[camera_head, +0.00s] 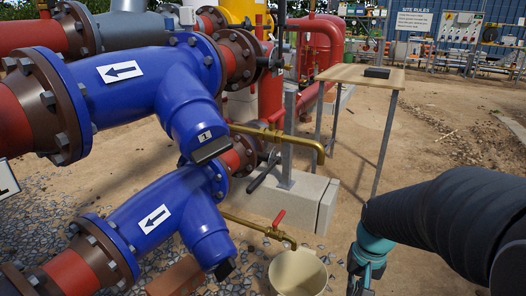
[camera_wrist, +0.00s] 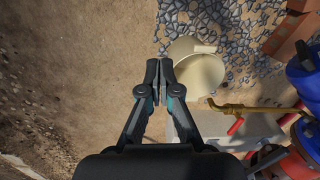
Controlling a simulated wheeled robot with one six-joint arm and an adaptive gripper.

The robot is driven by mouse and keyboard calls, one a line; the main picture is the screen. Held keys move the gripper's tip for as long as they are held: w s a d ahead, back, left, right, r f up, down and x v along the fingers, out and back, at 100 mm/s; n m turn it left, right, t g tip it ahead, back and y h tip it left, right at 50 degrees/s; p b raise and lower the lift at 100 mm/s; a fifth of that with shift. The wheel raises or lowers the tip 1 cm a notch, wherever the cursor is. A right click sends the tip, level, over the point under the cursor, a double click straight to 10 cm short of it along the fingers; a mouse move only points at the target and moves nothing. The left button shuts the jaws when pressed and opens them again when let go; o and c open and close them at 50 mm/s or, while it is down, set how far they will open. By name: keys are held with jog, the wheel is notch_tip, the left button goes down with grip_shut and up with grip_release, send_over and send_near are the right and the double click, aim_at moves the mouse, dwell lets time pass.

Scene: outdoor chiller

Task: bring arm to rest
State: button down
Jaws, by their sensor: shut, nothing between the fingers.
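My arm comes in from the right of the head view, and my gripper (camera_head: 364,280) hangs at the lower right, cut off by the bottom edge. In the wrist view my gripper (camera_wrist: 159,74) points down over bare soil, with its two fingers together and nothing between them. Its fingertips appear next to the left edge of a cream bucket (camera_wrist: 194,72). I cannot tell the height between them. The bucket (camera_head: 297,273) also shows in the head view, left of my gripper, on the ground below a brass tap with a red lever (camera_head: 279,222).
Blue pipe fittings (camera_head: 150,90) with arrow labels fill the left. A wooden-topped table (camera_head: 355,75) with a dark item stands behind my arm. Concrete blocks (camera_head: 290,203) lie beyond the bucket. Gravel (camera_wrist: 232,30) borders the bucket. Open soil (camera_head: 440,120) lies at the right.

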jog(key=s+a+r+n+t, duration=0.1)
jog(key=s+a+r+t, duration=0.1)
jog(key=s+r, duration=0.3)
jog(key=s+a+r+n+t, duration=0.2)
jog(key=s+r, duration=0.3)
jog(key=r, duration=0.3)
jog(key=shift+a+r+t+h, duration=0.3)
jog(key=shift+a+t+h, duration=0.1)
jog(key=shift+a+t, duration=0.25)
